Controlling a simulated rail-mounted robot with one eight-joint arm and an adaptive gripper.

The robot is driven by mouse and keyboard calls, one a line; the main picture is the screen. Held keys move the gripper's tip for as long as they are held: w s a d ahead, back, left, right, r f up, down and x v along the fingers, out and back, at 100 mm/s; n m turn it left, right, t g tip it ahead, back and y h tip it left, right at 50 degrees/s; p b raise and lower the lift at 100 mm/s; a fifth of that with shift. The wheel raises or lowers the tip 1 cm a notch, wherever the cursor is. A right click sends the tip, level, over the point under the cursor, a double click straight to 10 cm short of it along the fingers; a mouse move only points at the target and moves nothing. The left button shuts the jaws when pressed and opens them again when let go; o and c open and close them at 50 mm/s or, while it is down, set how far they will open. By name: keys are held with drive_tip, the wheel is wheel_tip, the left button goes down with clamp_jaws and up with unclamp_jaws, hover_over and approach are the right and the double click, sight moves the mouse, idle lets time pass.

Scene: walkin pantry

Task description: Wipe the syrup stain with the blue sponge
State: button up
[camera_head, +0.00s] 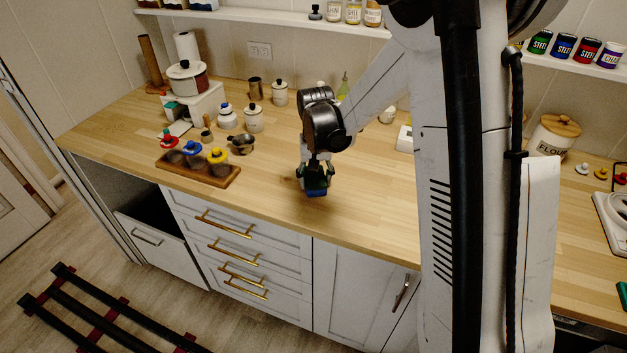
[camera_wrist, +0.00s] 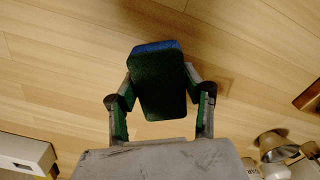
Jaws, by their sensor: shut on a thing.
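The blue sponge (camera_head: 317,192) is in my gripper (camera_head: 315,175), low over or on the wooden counter near its front edge. In the wrist view the sponge (camera_wrist: 160,85) shows a dark green face and a blue far edge. The two fingers press its sides, so my gripper is shut on it. I cannot tell whether the sponge touches the counter. A faint brownish darker patch (camera_wrist: 217,82) lies just right of the sponge in the wrist view; I cannot tell whether it is the syrup stain or shadow. No clear stain shows in the head view.
A wooden tray (camera_head: 168,167) with red, blue and yellow-topped jars stands left of my gripper. A metal cup (camera_head: 241,144) is behind it. White canisters (camera_head: 254,118) stand farther back. The counter (camera_head: 365,205) right of my gripper is clear. Its front edge is close.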

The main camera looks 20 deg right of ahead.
sight(315, 178)
wheel_tip(315, 178, up, 3)
drive_tip(key=shift+r+p, duration=0.1)
drive_tip(key=shift+p, duration=0.6)
drive_tip(key=shift+r+p, duration=1.1)
drive_tip(key=shift+r, duration=1.3)
